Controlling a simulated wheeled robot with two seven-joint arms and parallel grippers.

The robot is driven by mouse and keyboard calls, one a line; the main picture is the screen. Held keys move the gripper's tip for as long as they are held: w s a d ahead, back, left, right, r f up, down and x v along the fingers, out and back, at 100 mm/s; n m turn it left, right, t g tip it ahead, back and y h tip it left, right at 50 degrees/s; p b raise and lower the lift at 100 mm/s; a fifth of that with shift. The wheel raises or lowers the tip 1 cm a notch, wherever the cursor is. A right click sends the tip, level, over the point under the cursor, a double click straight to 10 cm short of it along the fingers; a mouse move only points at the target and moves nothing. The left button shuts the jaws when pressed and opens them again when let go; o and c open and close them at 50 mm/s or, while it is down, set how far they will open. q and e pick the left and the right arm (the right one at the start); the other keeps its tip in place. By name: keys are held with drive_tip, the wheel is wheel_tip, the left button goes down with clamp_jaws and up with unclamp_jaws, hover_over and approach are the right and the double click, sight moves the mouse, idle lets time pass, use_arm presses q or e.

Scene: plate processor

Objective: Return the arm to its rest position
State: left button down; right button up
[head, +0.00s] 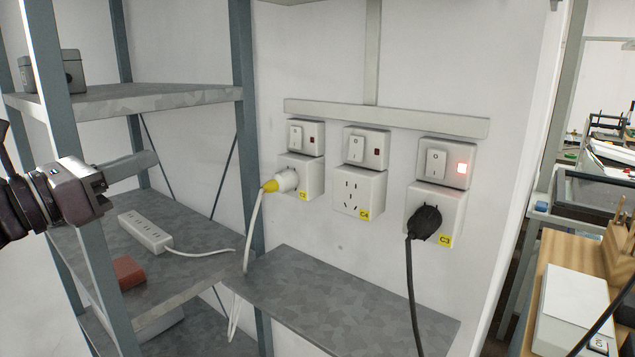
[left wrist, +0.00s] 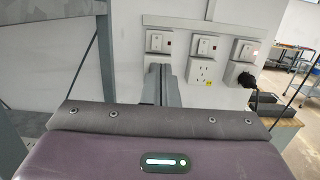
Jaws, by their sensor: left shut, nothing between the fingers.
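My left gripper (head: 153,160) reaches in from the left edge of the head view, in front of the metal shelf. Its fingers are shut with nothing between them and point right toward the wall sockets. It also shows in the left wrist view (left wrist: 160,70), fingers together, pointing away from the camera. The gripper is apart from the sockets and plugs. My right gripper is not in view.
Left socket (head: 314,180) holds a white-and-yellow plug (head: 283,182). Middle socket (head: 358,191) is empty. Right socket (head: 449,208) holds a black plug (head: 425,221); its switch light is red. The shelf (head: 190,250) bears a power strip (head: 145,231) and red block (head: 128,272).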

use_arm(q)
drive_tip(key=w+d+f+n+t+y, duration=0.1)
drive_tip(key=w+f+n+y, duration=0.15)
drive_tip(key=f+n, duration=0.55)
drive_tip(key=w+f+n+t+y, duration=0.1)
drive_tip(key=w+f+n+y, duration=0.1)
drive_tip(key=f+n+y, duration=0.4)
drive_tip(key=s+f+n+g+y, duration=0.1)
drive_tip(key=s+f+n+g, duration=0.1)
drive_tip(key=f+n, duration=0.6)
drive_tip(key=s+f+n+g+y, duration=0.15)
drive_tip(key=f+n, duration=0.35)
drive_tip(key=f, duration=0.5)
drive_tip(key=s+d+f+n+g, duration=0.2)
drive_tip(key=s+f+n+g, duration=0.3)
drive_tip(key=s+f+n, duration=0.45)
drive_tip(key=s+d+f+n+g, duration=0.2)
drive_tip(key=s+f+n+g, duration=0.4)
drive_tip(key=s, duration=0.6)
wheel_tip(320, 180, down, 29)
drive_tip(key=m, duration=0.1)
drive_tip(key=s+a+f+g, duration=0.1)
drive_tip(key=s+a+f, duration=0.1)
drive_tip(key=s+f, duration=0.8)
drive_tip(key=s+a+f+y, duration=0.1)
drive_tip(key=s+a+f, duration=0.1)
drive_tip(key=s+f, duration=0.8)
drive_tip(key=shift+s+g, duration=0.35)
drive_tip(key=shift+s, duration=0.15)
